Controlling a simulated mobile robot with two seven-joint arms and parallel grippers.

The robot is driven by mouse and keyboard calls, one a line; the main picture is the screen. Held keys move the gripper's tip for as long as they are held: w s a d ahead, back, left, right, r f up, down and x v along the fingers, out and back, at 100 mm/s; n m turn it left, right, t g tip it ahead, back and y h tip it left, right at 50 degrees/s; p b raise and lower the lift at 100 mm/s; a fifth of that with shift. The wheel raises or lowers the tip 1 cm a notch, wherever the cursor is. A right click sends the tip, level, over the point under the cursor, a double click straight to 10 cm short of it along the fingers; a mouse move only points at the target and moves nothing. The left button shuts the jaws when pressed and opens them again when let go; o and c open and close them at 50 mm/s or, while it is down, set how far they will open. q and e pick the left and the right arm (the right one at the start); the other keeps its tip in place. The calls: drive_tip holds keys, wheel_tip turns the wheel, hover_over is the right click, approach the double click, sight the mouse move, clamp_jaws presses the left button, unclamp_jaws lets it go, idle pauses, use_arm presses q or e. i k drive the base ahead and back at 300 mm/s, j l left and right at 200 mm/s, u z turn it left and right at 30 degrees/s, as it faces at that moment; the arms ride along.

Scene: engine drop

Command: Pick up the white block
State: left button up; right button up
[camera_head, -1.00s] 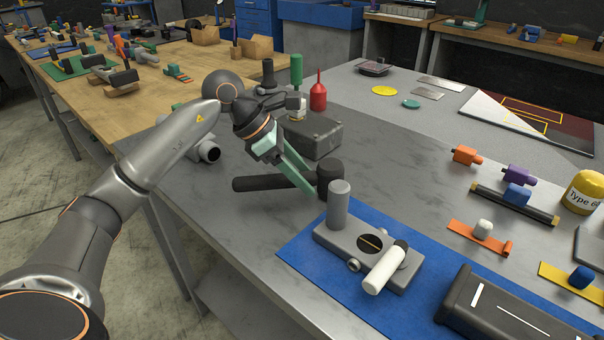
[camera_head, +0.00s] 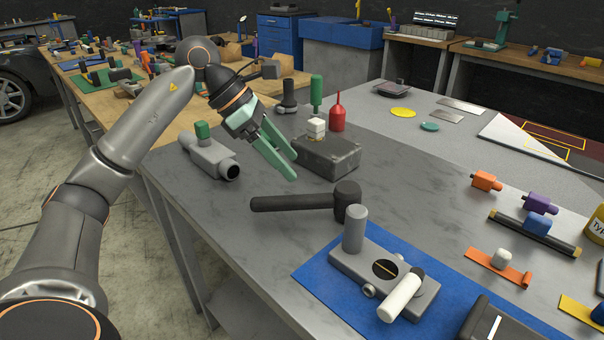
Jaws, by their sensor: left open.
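A small white block (camera_head: 316,127) sits on top of the dark grey metal box (camera_head: 328,157) near the middle of the bench. Another small whitish block (camera_head: 501,258) sits on an orange strip at the right. My left gripper (camera_head: 292,168) has green fingers, spread apart with nothing between them. Its fingertips are in front of the box's left side in the picture, lower than the white block and to its left. I cannot tell whether they touch the box. My right gripper is not in view.
A black mallet (camera_head: 305,201) lies just below the gripper. A grey pipe fitting (camera_head: 210,157) lies to the left. A red oil can (camera_head: 337,112) and a green-handled tool (camera_head: 316,93) stand behind the box. A blue mat (camera_head: 330,290) holds a grey part with a white cylinder.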

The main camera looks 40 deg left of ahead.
sight(316, 130)
drive_tip(key=k, duration=1)
